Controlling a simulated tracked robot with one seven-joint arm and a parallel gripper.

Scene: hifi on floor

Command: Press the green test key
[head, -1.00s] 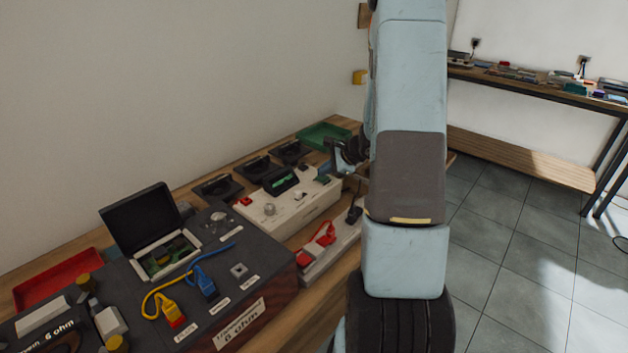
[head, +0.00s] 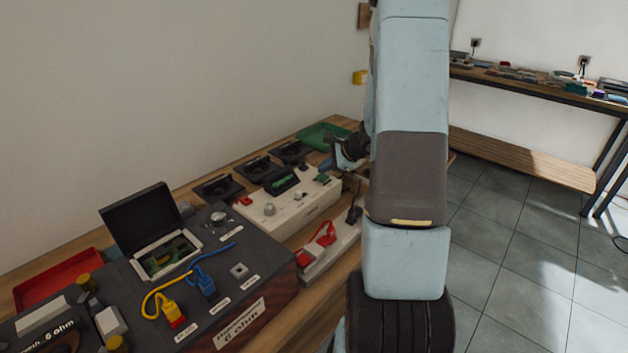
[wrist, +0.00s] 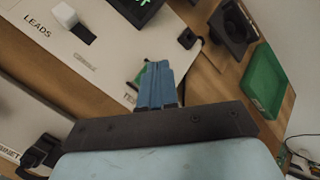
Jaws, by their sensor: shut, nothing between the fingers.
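The green test key (head: 322,179) sits at the far right corner of the white instrument box (head: 290,212) in the head view. In the wrist view a green piece (wrist: 141,76) of it shows just left of my blue fingers, which cover the rest. My gripper (wrist: 158,72) is shut and empty, with its fingertips over the key's area. I cannot tell whether they touch it. The label beside the key is partly hidden by the fingers. In the head view my gripper is small and partly behind my arm.
A dark box (head: 240,290) with blue and yellow leads stands in front. Black holders (head: 255,167) line the wall side. A green tray (wrist: 265,82) lies beyond the instrument box. A white strip with red leads (head: 328,248) lies to its right.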

